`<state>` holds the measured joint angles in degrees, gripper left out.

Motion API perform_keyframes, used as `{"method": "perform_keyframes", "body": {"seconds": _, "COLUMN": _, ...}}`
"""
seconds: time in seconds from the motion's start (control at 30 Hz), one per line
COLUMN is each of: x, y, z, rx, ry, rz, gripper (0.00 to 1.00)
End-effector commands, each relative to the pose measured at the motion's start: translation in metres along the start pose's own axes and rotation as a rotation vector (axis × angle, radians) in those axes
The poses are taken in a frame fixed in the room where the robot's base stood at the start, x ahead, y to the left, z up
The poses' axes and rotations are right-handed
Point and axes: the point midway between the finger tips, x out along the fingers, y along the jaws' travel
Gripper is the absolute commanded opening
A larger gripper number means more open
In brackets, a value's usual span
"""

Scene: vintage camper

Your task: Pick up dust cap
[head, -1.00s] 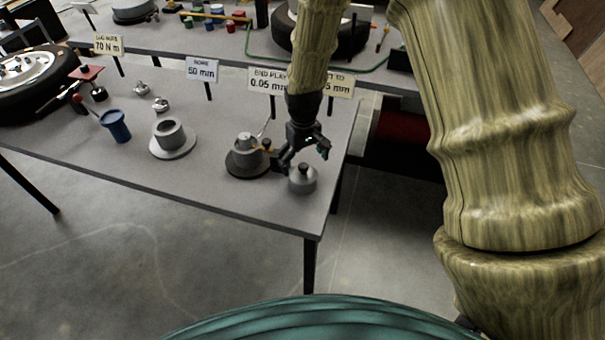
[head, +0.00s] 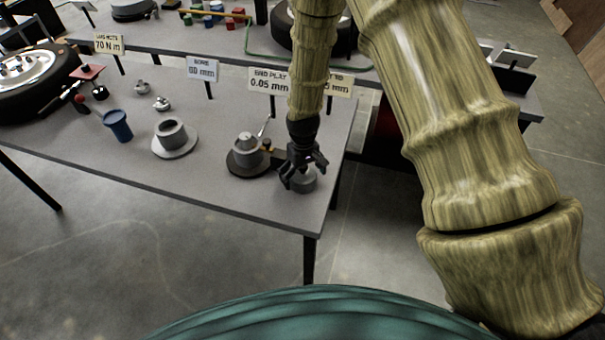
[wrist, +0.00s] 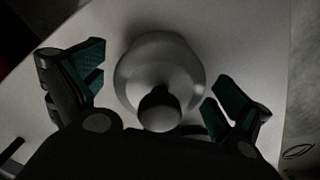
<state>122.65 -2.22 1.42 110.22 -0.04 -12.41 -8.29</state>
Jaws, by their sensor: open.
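The dust cap (head: 305,184) is a small grey round cap with a dark knob on top. It stands on the grey table near its front right corner, and my gripper partly covers it in the head view. My gripper (head: 302,178) points down over it, fingers open. In the wrist view the dust cap (wrist: 160,75) lies between the two spread fingers of my gripper (wrist: 158,100), its dark knob (wrist: 160,108) toward the palm. A gap shows on each side, so neither finger appears to touch it.
A dial-gauge hub on a dark disc (head: 240,168) stands close to the left of my gripper. Farther left are a grey hub on a light flange (head: 172,150) and a blue cup (head: 117,127). Sign cards (head: 268,82) stand behind. The table's right edge is near.

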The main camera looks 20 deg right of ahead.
Motion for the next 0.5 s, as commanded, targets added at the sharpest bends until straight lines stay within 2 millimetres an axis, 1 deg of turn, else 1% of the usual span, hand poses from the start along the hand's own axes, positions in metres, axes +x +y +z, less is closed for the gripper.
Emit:
{"method": "perform_keyframes", "body": {"seconds": 0.13, "x": 0.0053, "y": 0.0, "z": 0.0002, "rx": 0.0, "ry": 0.0, "rz": 0.0, "gripper": 1.0}}
{"method": "perform_keyframes", "body": {"seconds": 0.37, "x": 0.006, "y": 0.0, "z": 0.0001, "rx": 0.0, "ry": 0.0, "rz": 0.0, "gripper": 1.0}}
{"method": "perform_keyframes", "body": {"seconds": 0.47, "x": 0.006, "y": -0.0001, "z": 0.0001, "rx": 0.0, "ry": 0.0, "rz": 0.0, "gripper": 0.84}}
{"method": "perform_keyframes", "body": {"seconds": 0.5, "x": 0.006, "y": -0.0001, "z": 0.0002, "rx": 0.0, "ry": 0.0, "rz": 0.0, "gripper": 0.76}}
